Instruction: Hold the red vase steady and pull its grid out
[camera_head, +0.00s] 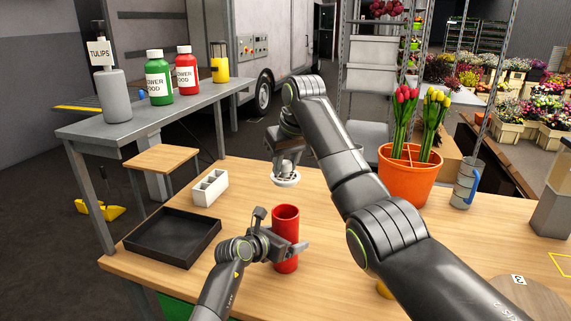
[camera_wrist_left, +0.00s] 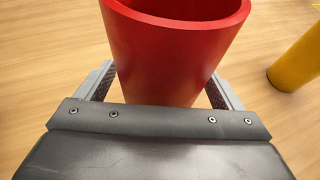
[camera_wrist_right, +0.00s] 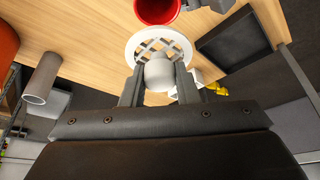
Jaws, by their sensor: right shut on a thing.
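The red vase (camera_head: 286,238) stands upright near the front of the wooden table; its open mouth shows in the left wrist view (camera_wrist_left: 175,50). My right gripper (camera_head: 286,168) is shut on the pale knob of the white grid (camera_head: 285,181). The round lattice of the grid (camera_wrist_right: 160,43) shows beyond the right fingertips in the right wrist view. The grid is in the air, above and apart from the vase. The vase mouth (camera_wrist_right: 157,10) is partly cut off there.
A black tray (camera_head: 173,238) and a white compartment holder (camera_head: 210,188) are left of the vase. A yellow object (camera_wrist_left: 297,62) stands near the vase. Table between tray and vase is clear.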

